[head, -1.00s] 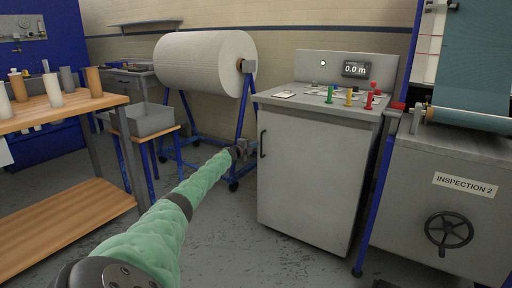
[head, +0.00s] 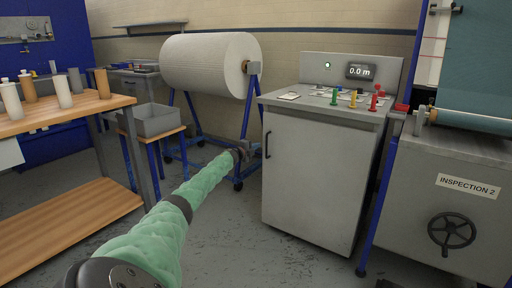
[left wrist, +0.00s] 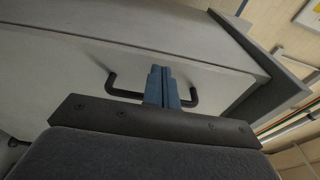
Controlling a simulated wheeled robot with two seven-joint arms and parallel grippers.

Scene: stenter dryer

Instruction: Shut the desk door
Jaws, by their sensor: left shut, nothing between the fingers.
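The desk (head: 322,165) is a grey cabinet with a sloping control top. Its door (head: 310,185) fills the front and looks flush or nearly flush with the frame; a small gap cannot be ruled out. A dark bar handle (head: 267,145) stands upright near the door's left edge. My left gripper (head: 250,147) is just left of the handle. In the left wrist view the blue fingers (left wrist: 162,86) are shut together with nothing between them, and overlap the middle of the handle (left wrist: 112,88). Contact cannot be told. My right gripper is not in view.
A fabric roll (head: 205,65) on a blue stand is behind my left arm. A wooden workbench (head: 75,115) with cones is at the left, and a grey bin (head: 155,122) sits beside it. The inspection machine (head: 440,190) with a handwheel stands right of the desk. Floor before the desk is clear.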

